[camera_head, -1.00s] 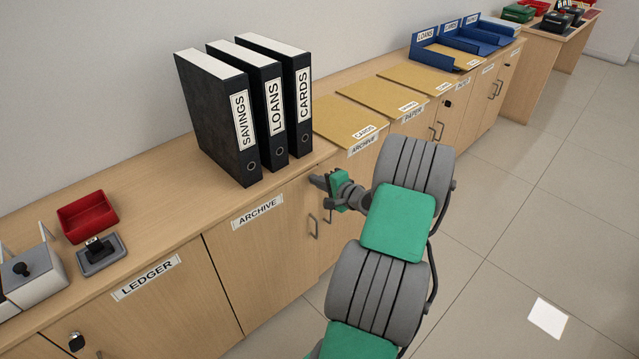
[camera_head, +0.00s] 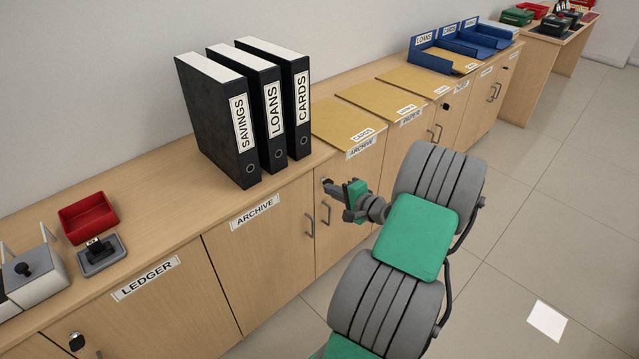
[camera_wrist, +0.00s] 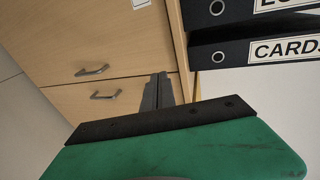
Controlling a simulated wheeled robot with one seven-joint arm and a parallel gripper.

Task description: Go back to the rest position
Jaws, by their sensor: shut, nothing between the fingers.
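My gripper (camera_head: 329,187) is in front of the cabinet doors below the counter edge, to the lower right of the binders, and holds nothing. In the wrist view its two fingers (camera_wrist: 157,92) are together, pointing toward the cabinet front. The green and grey links of my arm reach in from the bottom of the head view. Whether the fingertips touch the cabinet cannot be told.
Black binders marked SAVINGS (camera_head: 222,120), LOANS (camera_head: 262,105) and CARDS (camera_head: 290,95) stand upright on the counter (camera_head: 150,185). Yellow folders (camera_head: 343,122) and blue trays (camera_head: 440,55) lie farther along. Cabinet handles (camera_head: 310,225) stick out near my gripper. The floor (camera_head: 520,220) at right is mostly clear.

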